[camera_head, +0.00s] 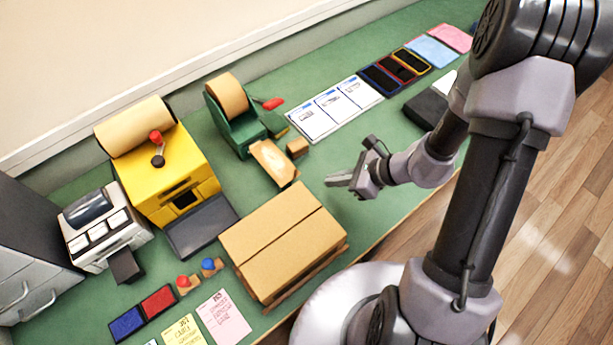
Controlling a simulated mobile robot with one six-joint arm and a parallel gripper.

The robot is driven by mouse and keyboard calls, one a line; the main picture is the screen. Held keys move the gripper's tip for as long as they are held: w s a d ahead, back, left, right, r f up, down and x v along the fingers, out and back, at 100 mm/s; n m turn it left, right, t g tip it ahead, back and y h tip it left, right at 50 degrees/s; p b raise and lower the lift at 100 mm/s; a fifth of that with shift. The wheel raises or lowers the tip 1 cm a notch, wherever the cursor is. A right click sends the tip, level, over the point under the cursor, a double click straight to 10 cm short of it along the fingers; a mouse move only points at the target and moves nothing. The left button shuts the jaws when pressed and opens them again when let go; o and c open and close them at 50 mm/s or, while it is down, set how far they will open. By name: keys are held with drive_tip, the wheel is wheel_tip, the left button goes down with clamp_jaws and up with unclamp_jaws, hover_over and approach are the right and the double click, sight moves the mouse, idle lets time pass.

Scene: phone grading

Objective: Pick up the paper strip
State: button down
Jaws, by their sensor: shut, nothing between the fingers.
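A short tan strip (270,157) lies at the front of a green dispenser (240,132) that carries a brown roll (228,93). It looks like the paper strip, but I cannot tell for sure. My gripper (338,182) is shut and empty. In the picture it is to the right of the tan strip and apart from it, beyond the upper right corner of a cardboard box (283,240). I cannot tell its exact height above the green table (330,55).
A yellow machine (180,165) with a paper roll and a grey label printer (95,228) stand at left. Printed sheets (327,108), phones (380,79) and coloured pads (431,51) line the back. Pink and yellow notes (224,315) lie in front. The table's front edge runs beneath my arm.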

sight(290, 177)
drive_tip(key=b+x, duration=0.1)
drive_tip(key=x, duration=0.5)
drive_tip(key=shift+s+f+b, duration=0.1)
drive_tip(key=shift+f+b, duration=0.05)
drive_tip(key=shift+b, duration=0.15)
drive_tip(key=a, duration=0.1)
drive_tip(key=w+a, duration=0.1)
drive_tip(key=a, duration=0.1)
drive_tip(key=shift+w+a, duration=0.1)
drive_tip(key=shift+w, duration=0.2)
drive_tip(key=shift+w+a, duration=0.15)
drive_tip(key=shift+a, duration=0.1)
drive_tip(key=shift+w+a+b, duration=0.35)
drive_tip(key=shift+a+b, duration=0.25)
drive_tip(key=shift+a, duration=0.2)
drive_tip(key=shift+d, duration=0.1)
